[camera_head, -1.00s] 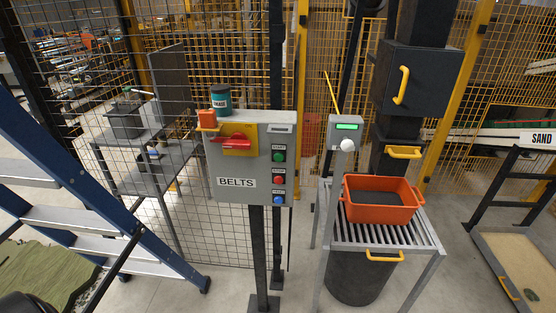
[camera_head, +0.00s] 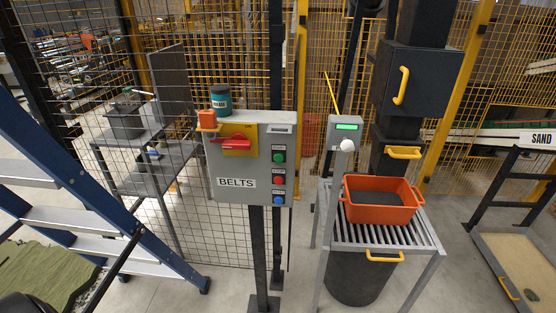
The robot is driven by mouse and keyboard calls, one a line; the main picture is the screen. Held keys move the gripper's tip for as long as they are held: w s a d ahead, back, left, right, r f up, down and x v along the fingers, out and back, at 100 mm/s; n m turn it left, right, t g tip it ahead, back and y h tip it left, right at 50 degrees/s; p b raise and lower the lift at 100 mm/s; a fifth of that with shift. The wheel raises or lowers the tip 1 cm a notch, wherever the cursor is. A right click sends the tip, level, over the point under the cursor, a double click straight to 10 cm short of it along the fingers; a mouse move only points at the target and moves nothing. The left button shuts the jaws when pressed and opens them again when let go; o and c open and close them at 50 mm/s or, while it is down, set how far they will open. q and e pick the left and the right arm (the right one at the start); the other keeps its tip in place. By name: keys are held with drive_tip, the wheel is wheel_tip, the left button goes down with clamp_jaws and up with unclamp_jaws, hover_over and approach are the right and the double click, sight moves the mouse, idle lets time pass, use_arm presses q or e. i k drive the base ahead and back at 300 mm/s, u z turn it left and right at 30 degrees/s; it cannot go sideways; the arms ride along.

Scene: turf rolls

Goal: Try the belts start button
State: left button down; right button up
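A grey control box labelled BELTS (camera_head: 215,165) stands on a dark post in the middle of the view. On its right side is a column of three buttons: a green button (camera_head: 279,157) on top, a red button (camera_head: 279,180) in the middle and a blue button (camera_head: 278,200) at the bottom. Their small labels are too small to read. A red switch handle (camera_head: 234,144) lies nearly level across a yellow plate (camera_head: 240,131) at the box's upper left. Neither of my grippers shows in the view.
A teal grease tin (camera_head: 221,101) stands on the box, beside an orange block (camera_head: 207,119). A blue ladder (camera_head: 110,222) is at left. At right are a small grey panel (camera_head: 347,127) with a white knob and an orange tub (camera_head: 378,212) on a slatted stand. Mesh fencing is behind.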

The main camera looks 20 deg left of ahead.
sight(278, 158)
drive_tip(key=u, duration=0.55)
drive_tip(key=k, duration=1.3)
drive_tip(key=z, duration=0.15)
drive_tip(key=i, duration=0.6)
drive_tip(key=z, duration=0.75)
drive_tip(key=i, duration=1)
drive_tip(key=u, duration=0.35)
